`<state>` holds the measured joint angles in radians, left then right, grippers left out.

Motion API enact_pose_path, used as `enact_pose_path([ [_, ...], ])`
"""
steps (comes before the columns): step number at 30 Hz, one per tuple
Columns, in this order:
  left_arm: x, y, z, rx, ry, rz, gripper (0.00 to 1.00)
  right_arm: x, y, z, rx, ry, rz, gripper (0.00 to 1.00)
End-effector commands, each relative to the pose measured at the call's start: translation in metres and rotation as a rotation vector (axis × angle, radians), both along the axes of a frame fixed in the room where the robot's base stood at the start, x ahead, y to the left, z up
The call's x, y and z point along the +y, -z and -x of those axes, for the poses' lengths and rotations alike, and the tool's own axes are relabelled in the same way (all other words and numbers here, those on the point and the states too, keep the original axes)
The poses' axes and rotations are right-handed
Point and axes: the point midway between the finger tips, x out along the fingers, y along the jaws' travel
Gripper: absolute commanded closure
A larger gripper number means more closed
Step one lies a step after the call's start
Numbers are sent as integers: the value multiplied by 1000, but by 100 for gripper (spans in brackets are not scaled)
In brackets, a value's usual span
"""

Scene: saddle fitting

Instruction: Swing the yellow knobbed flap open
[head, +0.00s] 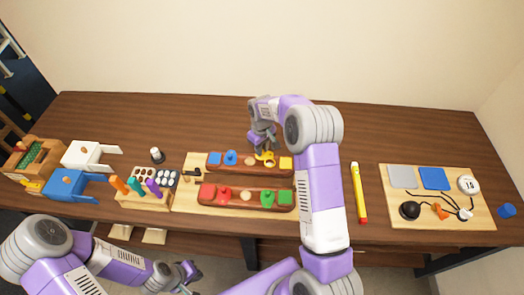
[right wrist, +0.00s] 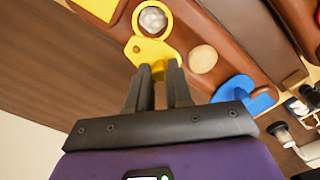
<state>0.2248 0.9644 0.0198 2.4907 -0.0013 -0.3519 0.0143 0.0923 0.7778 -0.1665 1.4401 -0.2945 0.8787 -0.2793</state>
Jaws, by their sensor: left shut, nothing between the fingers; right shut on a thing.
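The yellow knobbed flap (head: 266,160) is on the back brown block (head: 220,170), between a wooden disc (head: 250,160) and a yellow square (head: 286,162). In the right wrist view the flap (right wrist: 146,49) has a ring end around a pale, shiny round spot (right wrist: 152,19). My right gripper (head: 263,147) is shut on the flap's knob; its fingertips (right wrist: 159,70) hide most of the knob. My left gripper (head: 188,272) is shut and empty, low in front of the table edge, away from the flap.
A blue knobbed flap (head: 231,158) is on the same block, left of the disc. A front block (head: 245,207) carries red and green knobbed pieces. A yellow-red bar (head: 358,192) and a board with cables (head: 440,222) lie to the right. The table behind the blocks is clear.

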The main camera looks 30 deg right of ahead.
Motion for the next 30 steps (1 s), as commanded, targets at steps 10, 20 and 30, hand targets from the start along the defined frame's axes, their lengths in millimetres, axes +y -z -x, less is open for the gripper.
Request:
enact_pose_path([
  [10, 0, 3, 0, 0, 0, 0, 100, -4, -1, -7, -3, 216, 1, 100],
  [20, 0, 4, 0, 0, 0, 0, 100, -6, -1, -9, -4, 292, 0, 100],
  [30, 0, 4, 0, 0, 0, 0, 100, -7, -2, -9, -5, 298, 1, 100],
])
